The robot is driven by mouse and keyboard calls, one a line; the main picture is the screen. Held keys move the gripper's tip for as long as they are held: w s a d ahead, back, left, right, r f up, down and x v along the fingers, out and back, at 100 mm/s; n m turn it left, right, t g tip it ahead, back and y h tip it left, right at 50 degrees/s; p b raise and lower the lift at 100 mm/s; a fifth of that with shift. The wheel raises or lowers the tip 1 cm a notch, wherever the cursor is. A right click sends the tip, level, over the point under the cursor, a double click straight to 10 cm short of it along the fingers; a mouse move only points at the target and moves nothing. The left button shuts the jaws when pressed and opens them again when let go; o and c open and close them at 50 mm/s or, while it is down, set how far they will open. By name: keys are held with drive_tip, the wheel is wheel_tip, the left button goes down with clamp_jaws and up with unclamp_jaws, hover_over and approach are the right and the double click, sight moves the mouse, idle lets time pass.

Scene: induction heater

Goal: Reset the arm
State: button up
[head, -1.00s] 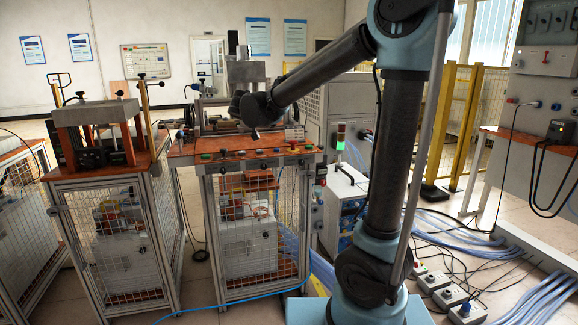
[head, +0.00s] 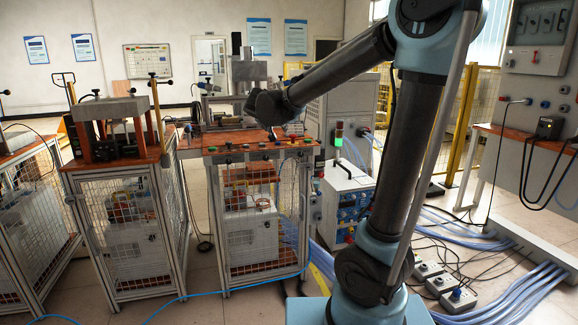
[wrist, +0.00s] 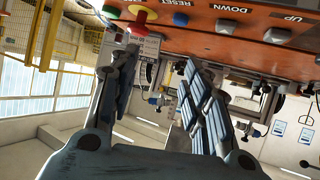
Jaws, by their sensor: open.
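My gripper (wrist: 160,68) is open in the wrist view, its two ribbed dark fingers spread apart with nothing between them. In the head view, my arm reaches left from its elbow, and its dark end is in front of the back part of the middle bench (head: 262,148); the fingers cannot be made out there. The bench's orange control panel (wrist: 235,14) shows upside down along the top of the wrist view. It carries a red button (wrist: 117,15), a green button (wrist: 138,13), a blue button (wrist: 181,19) and labels RESET, DOWN and UP. The fingers appear apart from the panel.
A caged bench with a press frame (head: 113,110) stands left of the middle bench. A box with a green signal light (head: 339,134) stands to its right. Yellow fencing (head: 470,130) is behind.

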drive_tip(key=s+d+f+g+h, duration=0.1)
drive_tip(key=s+d+f+g, duration=0.3)
drive_tip(key=s+d, duration=0.5)
drive_tip(key=s+d+f+g, duration=0.1)
drive_tip(key=s+d+f, duration=0.45)
drive_tip(key=d, duration=0.55)
drive_tip(key=s+d+f+g+y, duration=0.1)
drive_tip(key=s+f, duration=0.4)
drive_tip(key=s, duration=0.3)
drive_tip(key=s+d+f+n+g+y, duration=0.1)
drive_tip(key=s+f, duration=0.3)
drive_tip(key=s, duration=0.4)
drive_tip(key=s+d+f+g+y, duration=0.1)
drive_tip(key=s+d+f+g, duration=0.1)
drive_tip(key=s+f, duration=0.3)
drive_tip(key=s+g, duration=0.1)
drive_tip(key=s, duration=0.2)
drive_tip(key=shift+f+n, duration=0.35)
drive_tip(key=shift+n, duration=0.05)
drive_tip(key=shift+s, duration=0.1)
